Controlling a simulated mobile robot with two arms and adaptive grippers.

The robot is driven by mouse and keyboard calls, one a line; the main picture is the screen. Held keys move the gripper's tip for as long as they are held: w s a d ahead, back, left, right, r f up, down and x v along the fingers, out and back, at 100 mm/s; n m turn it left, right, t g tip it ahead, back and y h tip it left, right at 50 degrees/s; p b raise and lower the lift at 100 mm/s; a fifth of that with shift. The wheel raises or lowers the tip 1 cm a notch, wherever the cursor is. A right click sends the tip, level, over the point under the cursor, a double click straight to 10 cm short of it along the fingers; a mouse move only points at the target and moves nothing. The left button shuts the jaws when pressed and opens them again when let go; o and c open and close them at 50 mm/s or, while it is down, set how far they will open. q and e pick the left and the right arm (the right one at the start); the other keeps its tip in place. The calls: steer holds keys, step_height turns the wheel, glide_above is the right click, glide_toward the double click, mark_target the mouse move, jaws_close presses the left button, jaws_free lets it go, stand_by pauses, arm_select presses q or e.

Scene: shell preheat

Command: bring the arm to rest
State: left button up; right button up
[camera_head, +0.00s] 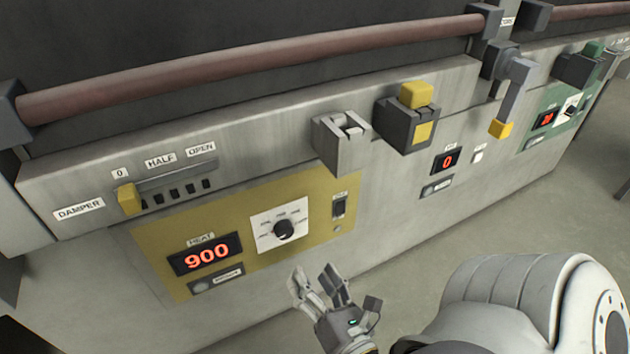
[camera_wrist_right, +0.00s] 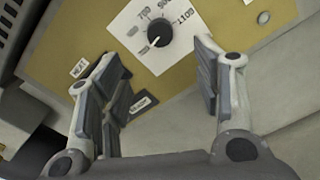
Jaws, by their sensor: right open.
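My right gripper (camera_head: 318,283) is open and empty in the head view, in front of and below the yellow heat panel (camera_head: 240,268). In the right wrist view its two fingers (camera_wrist_right: 160,85) are spread apart. The black heat dial (camera_head: 283,229) on its white scale plate shows above the gripper, apart from it; it also shows in the wrist view (camera_wrist_right: 158,32), beyond the fingertips. The red heat display (camera_head: 206,254) reads 900. My left gripper is not in view.
A yellow damper lever (camera_head: 129,198) stands near the 0 mark. A grey bracket (camera_head: 343,140), a yellow-topped block (camera_head: 416,110) and a yellow-ended lever (camera_head: 511,98) jut from the machine front. A long reddish bar (camera_head: 250,62) runs above. The floor (camera_head: 440,240) at lower right is clear.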

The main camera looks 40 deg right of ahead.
stand_by(0.3)
steer(key=s+d+f+m+g+h, duration=0.15)
steer(key=f+m+g, duration=0.25)
steer(key=f+m, duration=0.5)
steer(key=s+d+f+m+g+y, duration=0.1)
steer(key=d+f+m+g, duration=0.3)
steer(key=f, duration=0.9)
steer(key=s+a+f+m+g+y, duration=0.2)
steer(key=s+a+f+m+g, duration=0.15)
steer(key=a+f+m, duration=0.35)
steer(key=s+a+f+m+g+y, duration=0.3)
steer(key=f+m+g, duration=0.15)
steer(key=f, duration=0.35)
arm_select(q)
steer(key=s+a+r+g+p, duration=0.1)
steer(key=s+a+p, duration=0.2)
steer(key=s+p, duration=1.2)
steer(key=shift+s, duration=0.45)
arm_select(e)
steer(key=s+d, duration=0.2)
steer(key=s, duration=1.4)
steer(key=shift+s+d+r, duration=0.2)
steer(key=shift+s+r, duration=0.05)
steer(key=shift+r, duration=0.05)
